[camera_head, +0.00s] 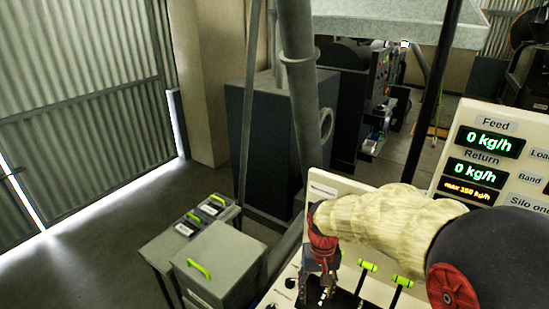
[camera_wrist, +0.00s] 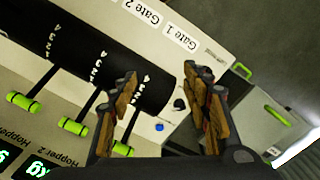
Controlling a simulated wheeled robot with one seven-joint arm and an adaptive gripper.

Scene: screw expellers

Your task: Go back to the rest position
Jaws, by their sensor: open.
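My gripper (camera_head: 318,278) hangs at the end of my arm over the control panel in the head view. In the wrist view my gripper (camera_wrist: 160,106) shows two apart fingers with tan pads and nothing between them. The panel (camera_wrist: 219,62) lies beyond the fingers, with labels reading Gate 1 and Gate 2. Green-tipped levers (camera_wrist: 72,125) stand out from its black curved part on the left. Two green-tipped levers (camera_head: 402,281) also show in the head view, right of my gripper. A blue button (camera_wrist: 159,127) and a dark knob (camera_wrist: 180,104) show between the fingers.
A grey box with a green handle (camera_head: 219,266) stands left of the panel, beside a low table with small cases (camera_head: 202,216). Display board (camera_head: 490,150) stands at the right. A pipe (camera_head: 301,90) rises behind the panel. Open floor (camera_head: 100,250) lies at left.

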